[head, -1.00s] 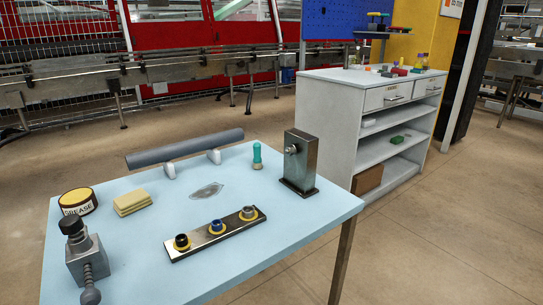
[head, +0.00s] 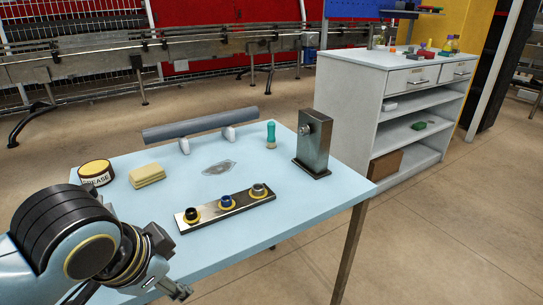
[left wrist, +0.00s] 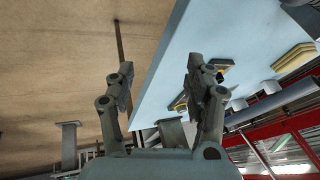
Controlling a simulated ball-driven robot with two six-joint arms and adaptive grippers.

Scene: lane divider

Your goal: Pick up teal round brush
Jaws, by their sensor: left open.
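The teal round brush (head: 271,133) stands upright near the far edge of the light blue table (head: 215,255), between the grey roller and the metal block. It has a teal top and a pale lower end. I cannot make it out in the left wrist view. My left gripper (head: 180,291) is low at the near edge of the table, well short of the brush and to its left. In the left wrist view its two fingers (left wrist: 161,70) are apart with nothing between them. My right gripper is not in view.
A metal strip with several ringed cups (head: 226,211) lies in front of the brush. A grey roller (head: 200,125) on white supports is left of it, a metal block (head: 313,145) right. Yellow sponges (head: 146,176) and a grease tin (head: 96,172) sit left. A shelf cabinet (head: 350,100) stands behind.

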